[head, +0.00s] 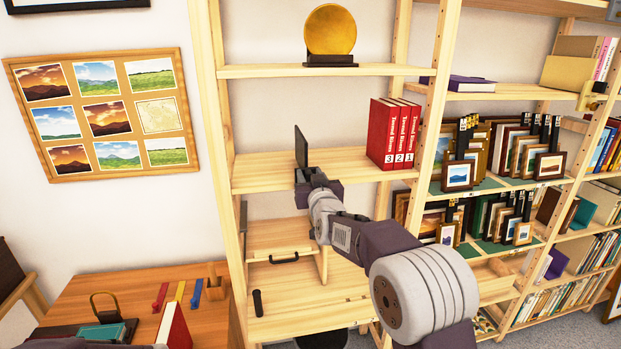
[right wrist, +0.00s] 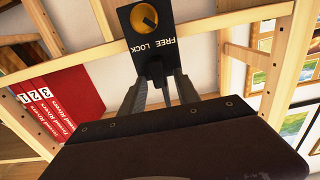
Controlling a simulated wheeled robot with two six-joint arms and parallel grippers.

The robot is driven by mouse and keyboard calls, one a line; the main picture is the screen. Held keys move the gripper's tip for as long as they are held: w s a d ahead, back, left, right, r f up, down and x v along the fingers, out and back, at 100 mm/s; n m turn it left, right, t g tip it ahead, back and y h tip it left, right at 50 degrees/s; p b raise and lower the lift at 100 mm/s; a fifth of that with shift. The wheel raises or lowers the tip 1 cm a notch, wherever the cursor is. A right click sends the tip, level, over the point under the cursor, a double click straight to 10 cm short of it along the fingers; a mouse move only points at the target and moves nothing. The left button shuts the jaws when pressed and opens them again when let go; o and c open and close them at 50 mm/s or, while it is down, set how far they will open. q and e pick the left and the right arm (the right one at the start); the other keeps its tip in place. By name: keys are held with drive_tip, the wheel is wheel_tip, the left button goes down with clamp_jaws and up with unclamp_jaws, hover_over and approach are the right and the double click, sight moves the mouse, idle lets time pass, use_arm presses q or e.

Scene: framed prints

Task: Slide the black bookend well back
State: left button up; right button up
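The black bookend (head: 300,147) is a thin upright plate on the middle shelf of the left bay, apart from and left of three red books (head: 394,133). My right gripper (head: 307,177) is at its lower front and hides part of it. In the upside-down right wrist view, a black part with a yellow knob (right wrist: 144,18) and the words FREE LOCK shows past my right fingers (right wrist: 160,80). The fingertips close in on its narrow black end, one on each side; the exact contact is partly hidden. My left gripper does not show.
The middle shelf board (head: 262,171) is bare between bookend and books. A gold disc (head: 330,28) on a black base stands on the shelf above. A drawer (head: 283,257) is below. A wooden desk (head: 135,290) is at lower left; crowded shelves fill the right.

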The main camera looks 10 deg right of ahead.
drive_tip(key=s+b, duration=0.3)
drive_tip(key=s, duration=0.6)
drive_tip(key=shift+d, duration=0.15)
